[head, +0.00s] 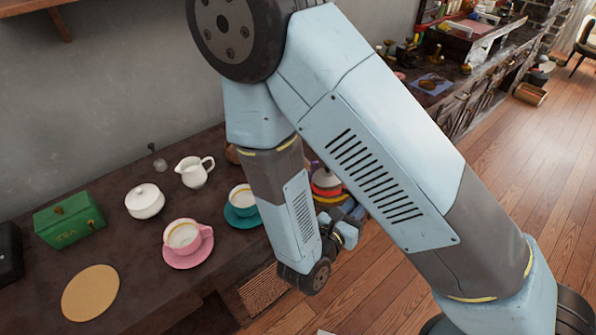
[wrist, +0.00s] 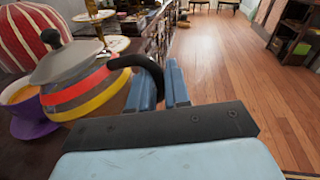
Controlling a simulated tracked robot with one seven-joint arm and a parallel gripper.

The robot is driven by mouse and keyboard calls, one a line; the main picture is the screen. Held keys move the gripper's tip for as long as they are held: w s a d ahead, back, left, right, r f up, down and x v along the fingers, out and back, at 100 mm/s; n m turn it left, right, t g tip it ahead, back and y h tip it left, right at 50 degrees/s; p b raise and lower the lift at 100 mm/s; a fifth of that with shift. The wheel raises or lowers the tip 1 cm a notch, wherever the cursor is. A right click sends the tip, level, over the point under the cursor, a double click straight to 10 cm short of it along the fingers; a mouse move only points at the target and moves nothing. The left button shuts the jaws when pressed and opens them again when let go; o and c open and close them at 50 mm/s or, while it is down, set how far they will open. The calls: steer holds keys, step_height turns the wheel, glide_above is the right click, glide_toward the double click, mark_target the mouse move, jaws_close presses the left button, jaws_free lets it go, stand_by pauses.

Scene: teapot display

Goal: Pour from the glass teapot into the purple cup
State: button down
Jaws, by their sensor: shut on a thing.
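A red-and-white striped dome (wrist: 28,38) stands behind the cup. In the head view a pink cup (head: 184,236), a teal cup (head: 242,197), a white sugar pot (head: 145,201), a white jug (head: 194,171) and a green tea box (head: 69,220) stand on the dark counter.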

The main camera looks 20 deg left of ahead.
steer(key=shift+s+d+f, duration=0.15)
steer(key=shift+d+f, duration=0.05)
steer(key=shift+f, duration=0.4)
steer(key=shift+s+d+f+m+t+b, duration=0.2)
steer(key=shift+d+f+m+b, duration=0.1)
steer(key=shift+f+m+b, duration=0.25)
steer(key=shift+s+d+f+m+t+b, duration=0.1)
steer(key=shift+s+d+f+m+b, duration=0.15)
steer(key=shift+f+m+b, duration=0.3)
steer(key=shift+d+h, duration=0.15)
steer(key=shift+h, duration=0.15)
